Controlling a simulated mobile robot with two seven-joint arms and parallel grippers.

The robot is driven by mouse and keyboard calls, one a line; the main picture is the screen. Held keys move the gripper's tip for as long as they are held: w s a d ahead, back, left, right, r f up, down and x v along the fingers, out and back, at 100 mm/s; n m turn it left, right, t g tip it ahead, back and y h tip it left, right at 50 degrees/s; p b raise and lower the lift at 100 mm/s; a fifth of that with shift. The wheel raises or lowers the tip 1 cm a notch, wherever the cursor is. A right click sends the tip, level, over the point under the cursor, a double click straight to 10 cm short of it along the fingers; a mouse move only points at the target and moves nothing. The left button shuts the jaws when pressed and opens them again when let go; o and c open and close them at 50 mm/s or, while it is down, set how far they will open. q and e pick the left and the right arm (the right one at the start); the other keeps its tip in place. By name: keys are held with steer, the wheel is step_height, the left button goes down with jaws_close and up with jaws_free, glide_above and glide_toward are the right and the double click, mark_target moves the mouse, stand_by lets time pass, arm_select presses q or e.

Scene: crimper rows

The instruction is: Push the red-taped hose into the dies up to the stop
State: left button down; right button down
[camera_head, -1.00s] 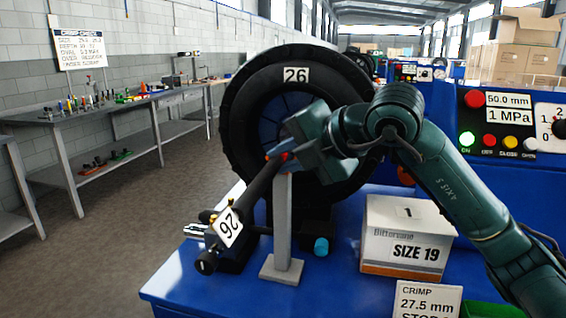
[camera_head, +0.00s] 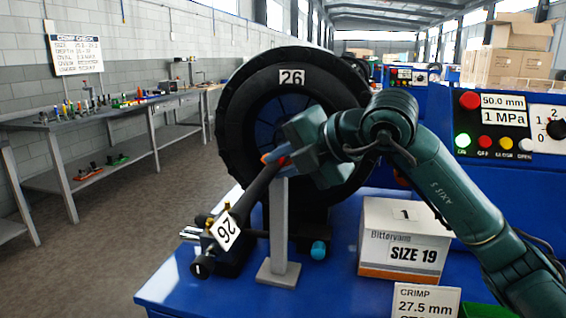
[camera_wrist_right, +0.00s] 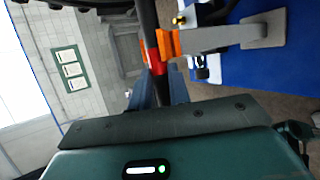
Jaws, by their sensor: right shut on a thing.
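The red tape (camera_wrist_right: 153,60) and black hose also show in the right wrist view. The hose crosses the top of a grey post (camera_head: 279,220); an orange piece (camera_wrist_right: 170,43) sits at the post's top, beside the hose. The crimper (camera_head: 238,110), a big black ring marked 26, stands behind. My right gripper partly covers its die opening, so the hose's far end is hidden. My left gripper is out of view.
A white SIZE 19 box (camera_head: 402,245) stands right of the post on the blue bench (camera_head: 330,285). A CRIMP 27.5 mm card (camera_head: 426,300) is in front of it. A control panel (camera_head: 500,120) reads 50.0 mm and 1 MPa. A tool table (camera_head: 110,112) stands left.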

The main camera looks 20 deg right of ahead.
steer(key=c, duration=1.1)
jaws_free()
steer(key=shift+f, duration=0.1)
steer(key=o, duration=1.1)
steer(key=shift+v, duration=3.6)
